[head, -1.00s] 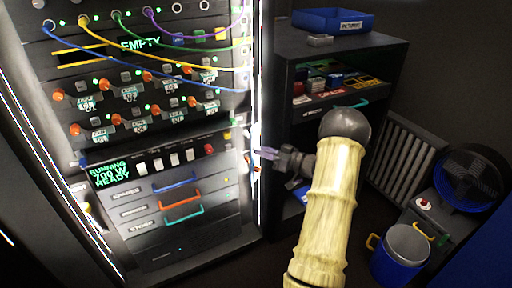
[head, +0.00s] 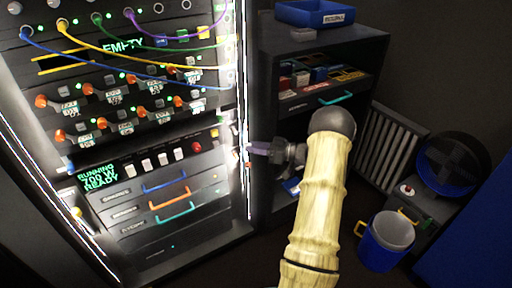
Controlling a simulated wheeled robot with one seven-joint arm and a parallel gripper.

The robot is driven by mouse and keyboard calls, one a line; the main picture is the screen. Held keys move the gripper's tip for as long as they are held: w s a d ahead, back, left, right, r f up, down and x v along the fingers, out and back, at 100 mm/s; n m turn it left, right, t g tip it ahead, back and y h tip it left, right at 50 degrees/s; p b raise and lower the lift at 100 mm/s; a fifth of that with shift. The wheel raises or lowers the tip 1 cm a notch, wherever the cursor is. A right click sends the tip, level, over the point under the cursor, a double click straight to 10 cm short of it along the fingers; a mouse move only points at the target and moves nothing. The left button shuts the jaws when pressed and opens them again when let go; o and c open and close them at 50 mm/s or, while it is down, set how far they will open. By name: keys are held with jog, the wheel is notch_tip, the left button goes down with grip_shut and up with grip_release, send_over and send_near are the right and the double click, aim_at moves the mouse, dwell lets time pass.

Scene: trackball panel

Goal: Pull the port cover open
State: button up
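My gripper (head: 254,149) reaches left from the bamboo-like arm to the right edge of the lit rack (head: 205,228), beside its bright vertical strip. Its purplish fingers look close together from this angle, and I cannot tell whether they are shut or whether they touch anything. A small orange and white detail (head: 247,161) shows just below the fingertips at the rack's edge. I cannot make out a port cover for certain; it may be too small or hidden by the fingers.
A dark shelf cabinet (head: 325,48) with a blue bin (head: 315,15) on top stands behind the arm. A blue bucket (head: 380,246), a fan (head: 452,165) and a radiator (head: 390,145) are at right. Cables and orange knobs fill the rack front.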

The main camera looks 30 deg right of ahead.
jog(key=shift+o, duration=0.7)
jog(key=p+v, duration=0.3)
jog(key=v, duration=1.4)
jog(key=shift+s+d+r, duration=0.15)
jog(key=shift+c, duration=0.4)
